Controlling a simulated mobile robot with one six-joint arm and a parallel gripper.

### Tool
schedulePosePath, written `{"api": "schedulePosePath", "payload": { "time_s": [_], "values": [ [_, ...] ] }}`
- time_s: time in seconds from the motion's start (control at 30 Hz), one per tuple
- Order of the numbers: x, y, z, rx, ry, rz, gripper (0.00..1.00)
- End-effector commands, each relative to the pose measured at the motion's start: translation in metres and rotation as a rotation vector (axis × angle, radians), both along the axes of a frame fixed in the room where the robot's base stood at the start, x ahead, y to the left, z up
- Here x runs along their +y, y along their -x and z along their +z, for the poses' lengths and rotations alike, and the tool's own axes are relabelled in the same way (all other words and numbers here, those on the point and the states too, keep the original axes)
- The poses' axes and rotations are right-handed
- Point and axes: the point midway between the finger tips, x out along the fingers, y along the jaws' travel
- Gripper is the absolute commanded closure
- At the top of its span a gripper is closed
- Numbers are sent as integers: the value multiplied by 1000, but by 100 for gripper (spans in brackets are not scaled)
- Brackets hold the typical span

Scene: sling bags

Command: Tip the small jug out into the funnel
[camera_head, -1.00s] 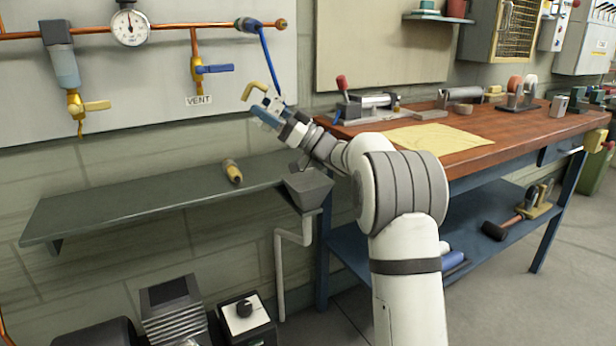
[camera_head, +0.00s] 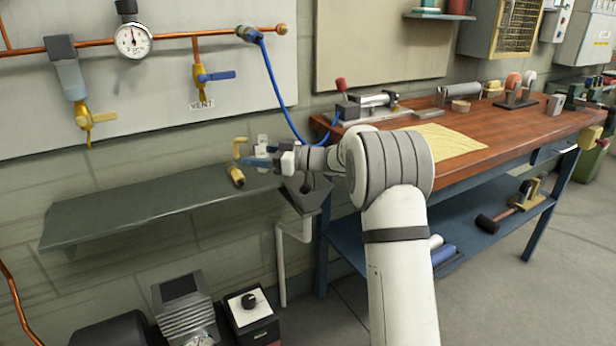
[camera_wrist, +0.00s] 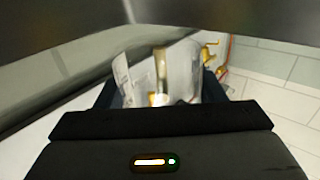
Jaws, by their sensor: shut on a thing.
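My gripper (camera_head: 262,161) is shut on the small jug, above the right part of the grey shelf. The jug (camera_head: 262,142) looks clear, with a yellow handle (camera_head: 240,148) pointing left, away from my wrist; it looks roughly upright. In the wrist view the clear jug (camera_wrist: 135,82) stands between my fingers (camera_wrist: 160,90), its yellow handle behind it. I cannot tell what is in it. The grey funnel (camera_head: 318,197) is at the shelf's right end, below my wrist and partly hidden by my arm. The jug is left of the funnel.
A yellow-brown cylinder (camera_head: 235,176) lies on the grey shelf (camera_head: 130,212), just below the jug's handle. A white pipe (camera_head: 281,265) runs down from the funnel. A blue hose (camera_head: 275,95) hangs behind my arm. The wooden bench (camera_head: 490,140) is at right. The shelf's left is clear.

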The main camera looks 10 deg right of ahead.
Motion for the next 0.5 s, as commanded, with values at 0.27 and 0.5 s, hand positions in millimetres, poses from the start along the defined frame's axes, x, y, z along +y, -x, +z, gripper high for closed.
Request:
{"api": "schedulePosePath", "payload": {
  "time_s": [0.27,0.5],
  "values": [
    [0,0,0,0,0,0,64],
    [0,0,16,0,-1,0,64]
  ]
}}
